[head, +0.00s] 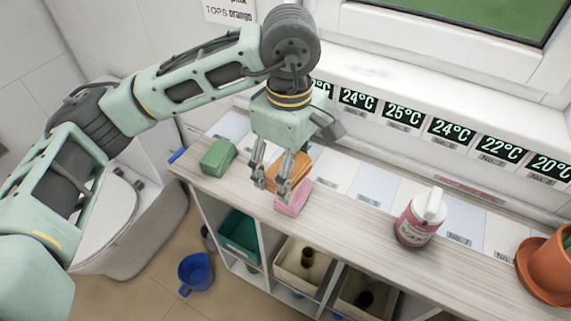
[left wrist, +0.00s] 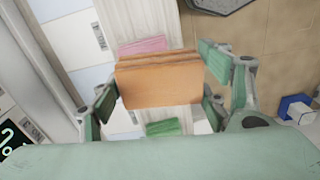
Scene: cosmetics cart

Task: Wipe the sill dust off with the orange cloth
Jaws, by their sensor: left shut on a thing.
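My left gripper (head: 271,185) is shut on the orange cloth (head: 290,168), a thick folded block, over the wooden cart top. The cloth also shows between the fingers in the left wrist view (left wrist: 158,82). The pink cloth (head: 294,201) lies on the top just in front of it, and the green cloth (head: 217,158) lies to the left. The pale window sill (head: 440,78) runs along the back, above a row of temperature displays. My right gripper is not in view.
A pink bottle with a white cap (head: 418,218) stands to the right on the cart top (head: 345,225). A terracotta pot (head: 550,262) is at the far right. Bins sit in the shelves below. A blue bucket (head: 195,272) stands on the floor. The top between cloths and bottle is clear.

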